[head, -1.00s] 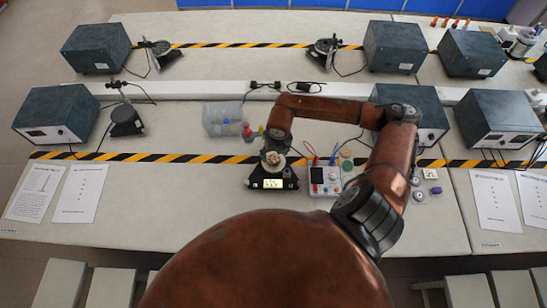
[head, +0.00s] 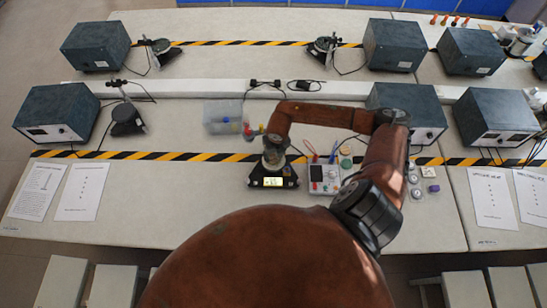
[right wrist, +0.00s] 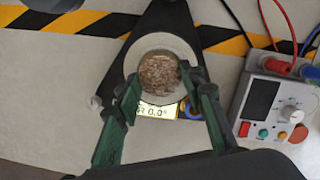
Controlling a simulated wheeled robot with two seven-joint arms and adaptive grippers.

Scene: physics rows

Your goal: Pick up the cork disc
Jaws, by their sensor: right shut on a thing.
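The cork disc (right wrist: 158,73), round with speckled brown faces, shows between my fingers in the right wrist view. A pale round plate or ring lies around it, above a dark instrument (head: 272,181) with a small lit display. My right gripper (right wrist: 158,84) is shut on the disc, one green finger on each side. In the head view my right gripper (head: 274,158) is directly over the instrument and hides the disc. I cannot tell whether the disc still touches the plate. My left gripper is not in view.
A white box with a dark screen and knobs (head: 325,178) stands close on the right, with red and blue leads. A clear bin (head: 222,117) and small coloured items lie behind left. Dark grey boxes (head: 57,115) stand along the bench.

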